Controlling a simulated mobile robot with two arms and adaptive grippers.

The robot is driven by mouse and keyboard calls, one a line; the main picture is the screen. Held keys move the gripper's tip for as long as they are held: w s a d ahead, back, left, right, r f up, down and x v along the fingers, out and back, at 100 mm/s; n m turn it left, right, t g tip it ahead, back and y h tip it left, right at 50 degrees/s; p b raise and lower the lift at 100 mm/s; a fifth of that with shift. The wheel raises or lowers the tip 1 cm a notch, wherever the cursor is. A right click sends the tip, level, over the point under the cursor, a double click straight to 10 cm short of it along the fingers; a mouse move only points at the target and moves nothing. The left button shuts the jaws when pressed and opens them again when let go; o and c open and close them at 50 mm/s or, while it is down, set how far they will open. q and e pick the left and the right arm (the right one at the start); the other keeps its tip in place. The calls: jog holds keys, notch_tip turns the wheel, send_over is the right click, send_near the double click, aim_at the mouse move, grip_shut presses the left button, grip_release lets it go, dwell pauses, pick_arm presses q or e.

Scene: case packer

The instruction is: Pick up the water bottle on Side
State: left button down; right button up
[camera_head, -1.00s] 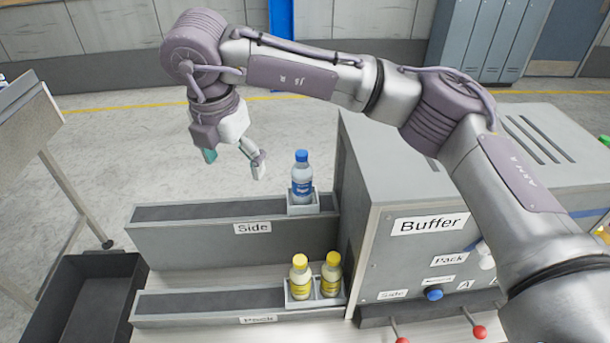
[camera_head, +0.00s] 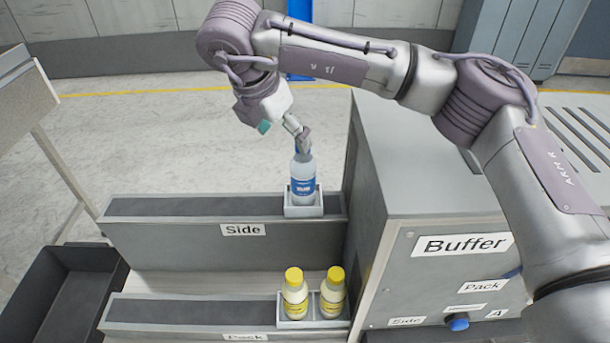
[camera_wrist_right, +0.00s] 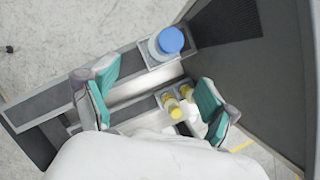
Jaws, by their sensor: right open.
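The water bottle (camera_head: 303,181) stands upright in a small holder (camera_head: 303,210) at the right end of the Side lane (camera_head: 150,207). Its blue cap is hidden in the head view behind a finger of my right gripper (camera_head: 284,132). The right wrist view shows the blue cap (camera_wrist_right: 172,40) from above, beyond the open fingers of the right gripper (camera_wrist_right: 157,98) and not between them. The gripper is empty, above and slightly left of the bottle in the head view. I cannot tell whether the finger touches the cap. My left gripper is not in view.
Two yellow-capped bottles (camera_head: 295,295) (camera_head: 332,292) stand in holders on the lower Pack lane (camera_head: 190,312). The grey Buffer machine (camera_head: 430,270) stands close on the right. A dark bin (camera_head: 65,305) is at lower left. Both lanes are otherwise empty.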

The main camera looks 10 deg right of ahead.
aim_at(301, 166)
jog(key=p+x, duration=0.1)
jog(key=x, duration=0.1)
jog(key=p+x, duration=0.1)
jog(key=x, duration=0.2)
jog(key=shift+s+f, duration=0.15)
jog(key=shift+s, duration=0.05)
jog(key=shift+w+d+f, duration=0.15)
jog(key=shift+d+f, duration=0.05)
jog(key=shift+f, duration=0.05)
jog(key=p+x, duration=0.4)
jog(key=shift+d+f, duration=0.15)
jog(key=shift+d, duration=0.15)
jog(key=shift+w+d+f, duration=0.15)
jog(key=shift+f, duration=0.35)
jog(key=shift+r, duration=0.1)
jog(key=c, duration=1.5)
